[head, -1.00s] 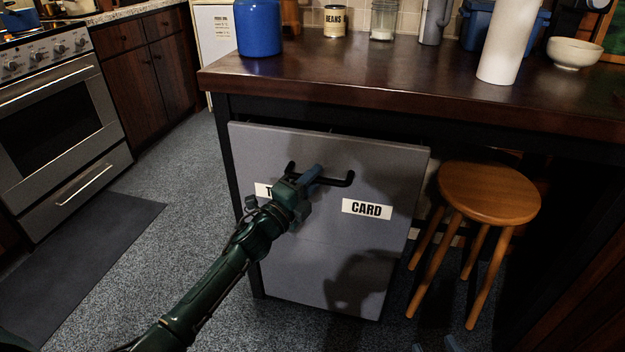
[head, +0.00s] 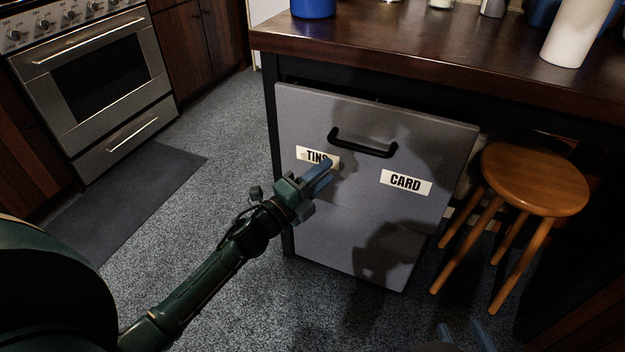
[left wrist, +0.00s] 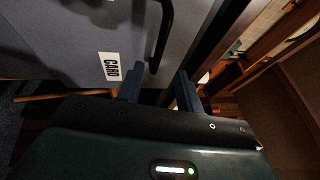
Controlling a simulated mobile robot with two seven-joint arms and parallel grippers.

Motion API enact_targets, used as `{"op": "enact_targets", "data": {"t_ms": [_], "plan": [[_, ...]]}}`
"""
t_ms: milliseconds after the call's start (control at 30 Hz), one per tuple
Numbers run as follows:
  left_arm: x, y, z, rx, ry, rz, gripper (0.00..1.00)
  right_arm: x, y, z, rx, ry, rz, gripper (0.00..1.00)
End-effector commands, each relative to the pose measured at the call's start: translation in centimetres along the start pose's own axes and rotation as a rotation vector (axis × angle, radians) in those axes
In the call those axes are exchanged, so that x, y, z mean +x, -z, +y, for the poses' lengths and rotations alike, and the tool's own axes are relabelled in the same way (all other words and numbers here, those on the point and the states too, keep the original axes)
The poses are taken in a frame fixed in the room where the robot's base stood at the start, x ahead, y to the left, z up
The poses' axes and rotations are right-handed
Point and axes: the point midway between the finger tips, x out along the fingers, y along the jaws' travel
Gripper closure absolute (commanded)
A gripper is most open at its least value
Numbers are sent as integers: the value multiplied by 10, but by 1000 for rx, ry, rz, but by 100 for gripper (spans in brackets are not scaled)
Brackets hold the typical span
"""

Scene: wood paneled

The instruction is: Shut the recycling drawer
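The recycling drawer (head: 350,225) has a grey front with TINS and CARD labels and a black bar handle (head: 362,148). It stands slightly out from under the counter, with a dark gap along its top edge. My left gripper (head: 320,177) is in front of the drawer face, below and left of the handle, partly over the TINS label. In the left wrist view its two fingers (left wrist: 160,88) are apart and empty, with the handle (left wrist: 162,38) beyond them. My right gripper (head: 464,335) shows only its spread blue fingers at the bottom edge.
A wooden stool (head: 535,180) stands close to the right of the drawer. The dark counter (head: 400,60) overhangs it. An oven (head: 95,75) and a dark mat (head: 130,195) are at the left. The floor (head: 215,190) between mat and drawer is clear.

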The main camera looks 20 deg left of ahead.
Motion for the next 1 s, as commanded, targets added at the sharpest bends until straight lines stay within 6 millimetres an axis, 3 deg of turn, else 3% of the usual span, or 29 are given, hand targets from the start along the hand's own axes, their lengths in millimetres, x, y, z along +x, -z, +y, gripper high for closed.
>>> {"op": "enact_targets", "data": {"t_ms": [233, 767, 867, 1000], "plan": [[-26, 0, 0, -1, 0, 0, 64, -1, -1, -1, 9, 1, -19, 64], [-28, 0, -1, 0, 1, 0, 64, -2, -1, -1, 15, -1, -19, 64], [-26, -1, -14, 0, 1, 0, 64, -6, 8, 1, 31, -4, -22, 64], [-18, -4, -53, 0, 2, 0, 64, -20, 36, 7, 98, -18, -32, 64]]}}
